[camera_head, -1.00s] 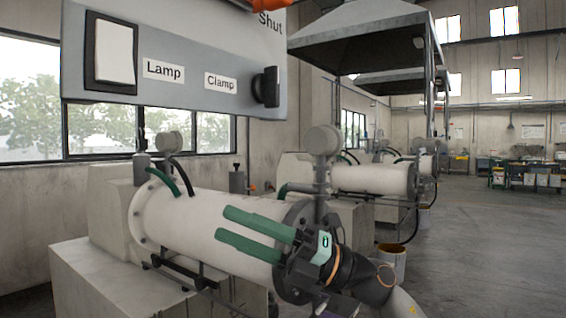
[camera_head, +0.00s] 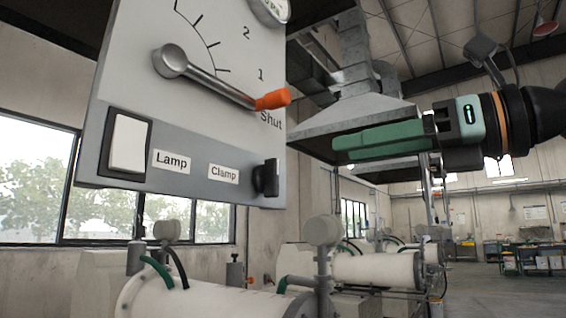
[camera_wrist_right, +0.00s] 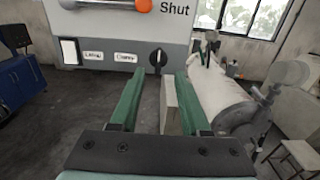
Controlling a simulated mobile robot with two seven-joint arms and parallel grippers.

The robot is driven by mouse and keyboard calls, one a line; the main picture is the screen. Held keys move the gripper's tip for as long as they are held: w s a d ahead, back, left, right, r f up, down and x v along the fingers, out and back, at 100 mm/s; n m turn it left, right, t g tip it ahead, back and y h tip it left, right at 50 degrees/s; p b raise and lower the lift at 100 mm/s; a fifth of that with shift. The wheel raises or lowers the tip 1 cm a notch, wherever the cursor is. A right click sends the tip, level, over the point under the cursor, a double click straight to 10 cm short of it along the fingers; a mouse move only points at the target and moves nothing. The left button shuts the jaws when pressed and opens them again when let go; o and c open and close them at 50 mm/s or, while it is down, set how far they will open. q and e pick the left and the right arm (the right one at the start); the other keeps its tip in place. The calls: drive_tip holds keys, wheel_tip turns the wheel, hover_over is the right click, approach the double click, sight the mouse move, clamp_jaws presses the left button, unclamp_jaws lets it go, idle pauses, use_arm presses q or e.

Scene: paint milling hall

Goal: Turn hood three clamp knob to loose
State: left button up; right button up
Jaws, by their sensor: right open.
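The clamp knob (camera_head: 267,178) is a small black knob at the lower right corner of a grey panel (camera_head: 90,190), beside the label "Clamp" (camera_head: 223,173). In the right wrist view the knob (camera_wrist_right: 158,60) sits ahead, just above the gap between the fingertips, its pale mark about upright. My right gripper (camera_head: 335,148) has green fingers pointing left toward the panel; it is open and empty, apart from the knob. In the wrist view its fingers (camera_wrist_right: 154,75) are spread. My left gripper is out of view.
Above the knob a lever with an orange grip (camera_head: 272,99) points at "Shut". A white lamp switch (camera_head: 128,143) is on the panel's left. White mill cylinders (camera_head: 200,303) stand below, and a hood (camera_head: 345,122) hangs behind the gripper.

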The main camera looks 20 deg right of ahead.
sight(278, 164)
drive_tip(key=p+x, duration=0.2)
drive_tip(key=x, duration=1)
drive_tip(key=shift+s, duration=0.1)
drive_tip(key=shift+f, duration=0.1)
clamp_jaws()
